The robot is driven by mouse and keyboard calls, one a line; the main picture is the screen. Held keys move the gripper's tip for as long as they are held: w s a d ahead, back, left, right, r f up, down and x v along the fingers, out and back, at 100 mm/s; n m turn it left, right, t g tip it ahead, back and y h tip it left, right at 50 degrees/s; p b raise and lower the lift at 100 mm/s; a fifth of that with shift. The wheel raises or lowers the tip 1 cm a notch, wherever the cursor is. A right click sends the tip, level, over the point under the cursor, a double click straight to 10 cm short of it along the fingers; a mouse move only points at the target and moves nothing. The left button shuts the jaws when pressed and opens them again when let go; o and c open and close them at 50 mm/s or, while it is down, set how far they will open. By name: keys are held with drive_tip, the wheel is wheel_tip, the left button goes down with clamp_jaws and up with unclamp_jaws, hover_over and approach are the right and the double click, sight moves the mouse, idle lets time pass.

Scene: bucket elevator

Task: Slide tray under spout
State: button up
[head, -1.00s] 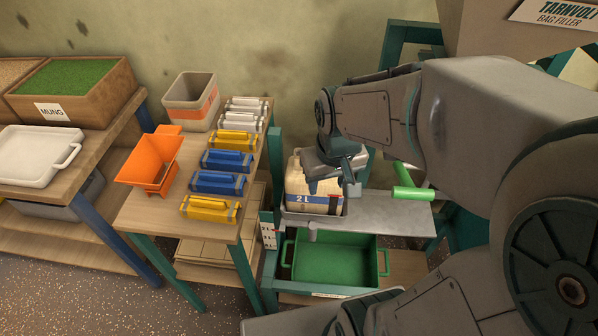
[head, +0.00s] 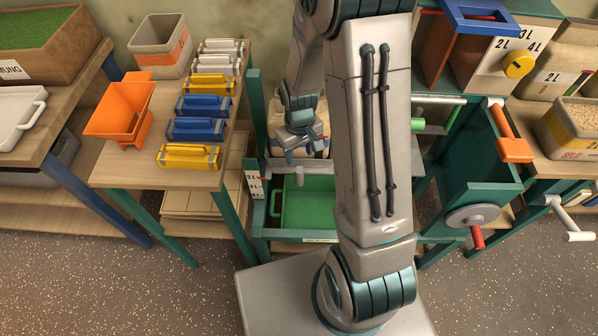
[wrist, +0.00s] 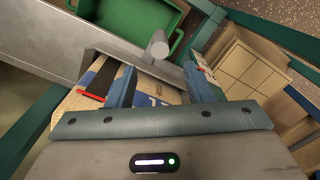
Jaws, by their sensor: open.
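The grey tray (wrist: 142,59) holds a paper bag (wrist: 160,92) with blue print. A short grey cylindrical knob (wrist: 159,44) stands at the tray's front wall. In the head view the bag (head: 284,153) shows only in part at the shelf's left end, behind my arm. My gripper (wrist: 160,76) is open just over the tray's front edge. Its fingers lie either side of the knob's line, and the knob shows beyond them. I cannot tell whether they touch the tray. The gripper also shows in the head view (head: 306,143). I cannot make out the spout; my arm covers that area.
A green bin (head: 304,205) sits below the tray shelf. A green handle (head: 436,127) stands right of my arm. The left bench carries several coloured bars and an orange funnel (head: 122,110). A green machine with a crank (head: 473,214) stands on the right.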

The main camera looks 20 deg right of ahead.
sight(300, 167)
wheel_tip(300, 167, down, 10)
drive_tip(key=shift+b, duration=0.45)
drive_tip(key=shift+c, duration=0.4)
clamp_jaws()
drive_tip(key=shift+d, duration=0.1)
